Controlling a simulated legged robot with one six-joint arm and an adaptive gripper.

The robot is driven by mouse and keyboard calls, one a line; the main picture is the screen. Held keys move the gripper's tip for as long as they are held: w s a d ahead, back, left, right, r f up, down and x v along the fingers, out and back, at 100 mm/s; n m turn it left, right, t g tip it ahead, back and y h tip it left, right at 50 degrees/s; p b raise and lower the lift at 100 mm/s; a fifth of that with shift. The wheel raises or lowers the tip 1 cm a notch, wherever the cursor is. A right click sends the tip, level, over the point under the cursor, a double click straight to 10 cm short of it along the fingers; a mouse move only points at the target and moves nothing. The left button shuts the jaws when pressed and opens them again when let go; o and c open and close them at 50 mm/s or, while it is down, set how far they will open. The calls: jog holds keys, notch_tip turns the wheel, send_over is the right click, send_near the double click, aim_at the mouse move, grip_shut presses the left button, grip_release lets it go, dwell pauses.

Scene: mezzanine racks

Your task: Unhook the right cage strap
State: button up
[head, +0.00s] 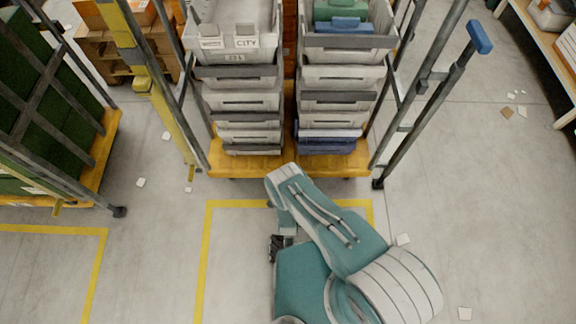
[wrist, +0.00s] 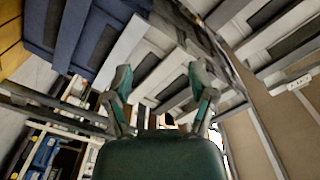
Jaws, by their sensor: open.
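The roll cage stands ahead in the head view, with a yellow base (head: 243,163) and tall side frames. Its right side has grey posts (head: 408,95), the outer one topped by a blue end piece (head: 479,36). I cannot clearly make out a separate strap or hook on it. My gripper is open and empty in the wrist view (wrist: 157,82), its two fingers apart below the crates. In the head view it is mostly hidden under my folded arm, short of the cage's front edge.
Stacked grey crates (head: 243,100) and a second stack (head: 340,102) fill the cage. A green-loaded cage (head: 105,150) stands left, a wooden shelf (head: 545,35) at upper right. Yellow floor lines (head: 203,260) mark the front. Floor to the right is mostly clear, with scattered scraps.

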jog(key=s, duration=0.5)
jog(key=shift+d, duration=0.1)
dwell(0.4)
